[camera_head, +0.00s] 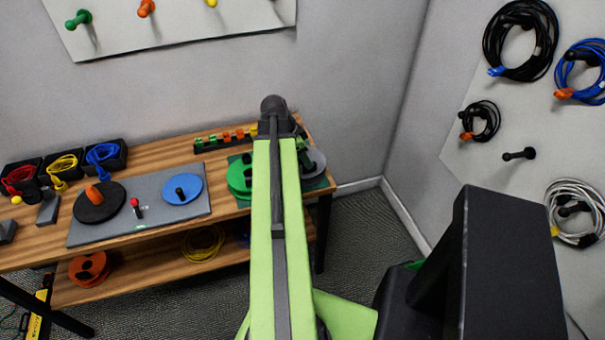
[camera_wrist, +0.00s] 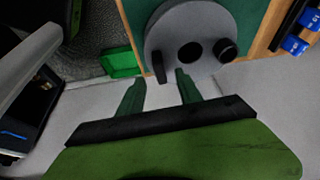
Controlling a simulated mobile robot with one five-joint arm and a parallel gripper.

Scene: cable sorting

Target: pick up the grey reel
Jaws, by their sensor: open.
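The grey reel (camera_wrist: 190,22) lies flat on a green mat (camera_wrist: 139,12) at the top of the wrist view. It has a dark hole in its middle and a dark knob to the right. In the head view the grey reel (camera_head: 315,163) shows just right of my arm, partly hidden by it. My gripper (camera_wrist: 160,88) is open and empty, its two fingers pointing at the reel's near edge. A dark upright piece stands at that edge, between the fingertips in the picture. Whether anything touches is unclear.
A green reel (camera_head: 238,176) is left of my arm. Black bins (camera_head: 70,182) with cables stand further left. Cable coils hang on the right wall.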

